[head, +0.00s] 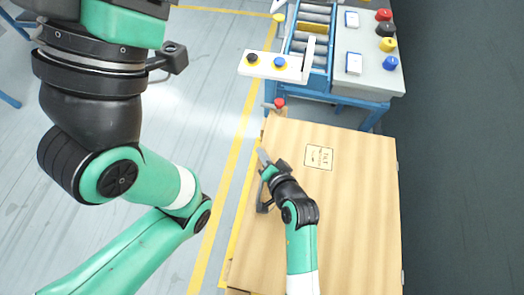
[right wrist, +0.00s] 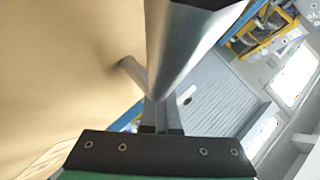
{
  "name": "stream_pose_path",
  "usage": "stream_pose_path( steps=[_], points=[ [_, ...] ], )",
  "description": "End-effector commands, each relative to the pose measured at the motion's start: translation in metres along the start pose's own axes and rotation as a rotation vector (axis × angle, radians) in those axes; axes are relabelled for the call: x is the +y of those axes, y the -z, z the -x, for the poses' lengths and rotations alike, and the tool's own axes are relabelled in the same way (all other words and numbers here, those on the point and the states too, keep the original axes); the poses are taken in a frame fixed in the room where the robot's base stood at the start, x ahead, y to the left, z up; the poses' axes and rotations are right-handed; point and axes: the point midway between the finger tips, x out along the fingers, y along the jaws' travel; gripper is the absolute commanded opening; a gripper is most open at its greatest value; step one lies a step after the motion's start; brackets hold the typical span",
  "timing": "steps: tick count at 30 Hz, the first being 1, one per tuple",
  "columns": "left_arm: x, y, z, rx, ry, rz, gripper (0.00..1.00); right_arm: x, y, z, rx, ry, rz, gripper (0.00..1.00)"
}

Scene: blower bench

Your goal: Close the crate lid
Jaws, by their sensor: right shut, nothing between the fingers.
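The wooden crate lid (head: 350,215) shows in the head view as a broad tan panel with a small printed label (head: 319,157). It covers the crate from above, and I cannot tell whether a gap is left under it. My right gripper (head: 262,157) is over the lid's left edge, near its far left corner. In the right wrist view its fingers (right wrist: 165,110) are together and empty beside the tan panel (right wrist: 60,70). A grey rod (right wrist: 133,75) shows against that panel. I cannot tell whether the fingers touch the lid. My left gripper is out of the frame.
A blue-framed roller conveyor (head: 318,40) stands beyond the crate, with a white button box (head: 274,66) and a grey panel of coloured knobs (head: 368,60). A red knob (head: 279,103) is at the crate's far left corner.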

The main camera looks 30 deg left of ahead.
Motion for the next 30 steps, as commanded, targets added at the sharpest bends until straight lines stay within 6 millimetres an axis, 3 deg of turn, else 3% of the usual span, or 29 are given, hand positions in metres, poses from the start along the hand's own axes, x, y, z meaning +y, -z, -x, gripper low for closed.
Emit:
stream_pose_path(
  steps=[1,11,17,22,30],
  points=[
    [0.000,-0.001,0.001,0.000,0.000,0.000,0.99,0.009,-0.008,-0.002,-0.016,-0.019,-0.001,0.00],
    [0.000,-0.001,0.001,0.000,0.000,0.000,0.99,0.013,-0.011,-0.003,-0.023,-0.027,-0.001,0.00],
    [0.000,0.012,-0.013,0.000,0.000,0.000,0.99,-0.001,0.000,0.007,-0.019,-0.025,-0.002,0.00],
    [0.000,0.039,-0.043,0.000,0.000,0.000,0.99,-0.031,0.022,0.027,-0.007,-0.012,-0.001,0.00],
    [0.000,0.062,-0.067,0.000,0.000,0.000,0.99,-0.066,0.011,0.085,-0.002,-0.005,0.001,0.00]
  ],
)
